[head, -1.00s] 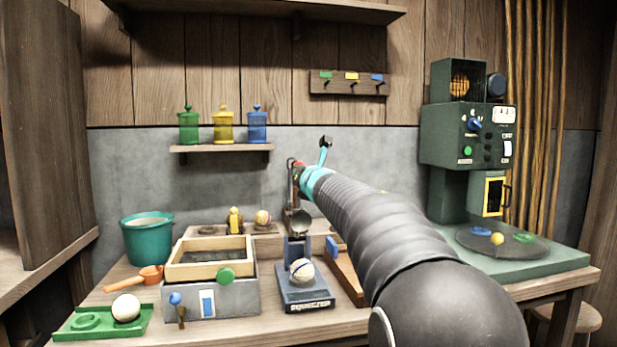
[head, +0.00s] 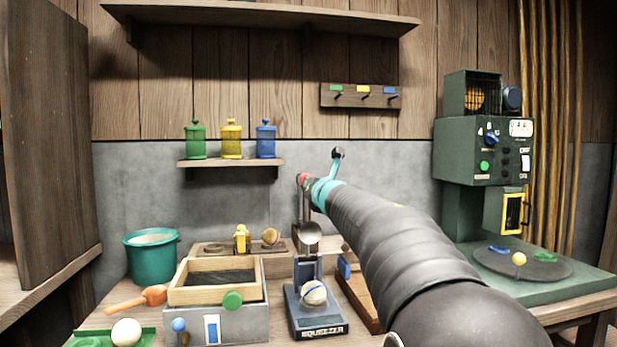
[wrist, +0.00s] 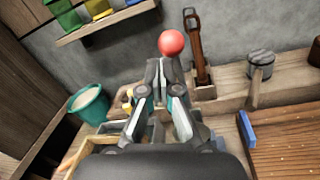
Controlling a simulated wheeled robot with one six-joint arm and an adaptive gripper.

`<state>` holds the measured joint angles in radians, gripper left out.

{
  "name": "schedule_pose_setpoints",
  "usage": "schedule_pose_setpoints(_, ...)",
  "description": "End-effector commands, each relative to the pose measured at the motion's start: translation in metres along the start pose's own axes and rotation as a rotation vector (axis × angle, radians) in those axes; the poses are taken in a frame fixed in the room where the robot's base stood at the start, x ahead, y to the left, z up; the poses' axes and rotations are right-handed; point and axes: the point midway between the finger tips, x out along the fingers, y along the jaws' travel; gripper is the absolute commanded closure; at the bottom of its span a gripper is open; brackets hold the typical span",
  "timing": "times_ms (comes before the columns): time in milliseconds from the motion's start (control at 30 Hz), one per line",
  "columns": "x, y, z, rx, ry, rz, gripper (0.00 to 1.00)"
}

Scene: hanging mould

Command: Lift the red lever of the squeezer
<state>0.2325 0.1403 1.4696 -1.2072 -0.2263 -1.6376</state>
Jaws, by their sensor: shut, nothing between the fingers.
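The squeezer (head: 318,327) stands on the bench in the head view, with a blue-grey base and a striped ball (head: 313,293) on it. A round grey press part (head: 311,233) is above the ball. The red knob of its lever (head: 303,178) shows just left of my wrist. In the wrist view the red knob (wrist: 171,43) is just beyond the tips of my gripper (wrist: 164,75). My gripper is shut and empty. Whether it touches the knob I cannot tell. My gripper hides most of the lever and squeezer in the wrist view.
A wooden-framed box (head: 215,283) stands left of the squeezer and a wooden board with a blue block (head: 344,267) right of it. A teal bucket (head: 152,257) is at the left. A shelf with jars (head: 231,162) hangs behind. A green machine (head: 484,150) stands at the right.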

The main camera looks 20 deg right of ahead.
Motion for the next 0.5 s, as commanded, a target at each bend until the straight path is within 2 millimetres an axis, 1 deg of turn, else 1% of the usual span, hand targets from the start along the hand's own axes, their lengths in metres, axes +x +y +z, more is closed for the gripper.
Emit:
schedule_pose_setpoints(367,-0.023,0.009,-0.02,-0.001,-0.001,0.0,1.0)
schedule_pose_setpoints(433,-0.024,0.013,-0.008,-0.001,-0.002,0.0,1.0)
schedule_pose_setpoints(500,-0.024,0.016,-0.001,-0.001,-0.001,0.001,1.0)
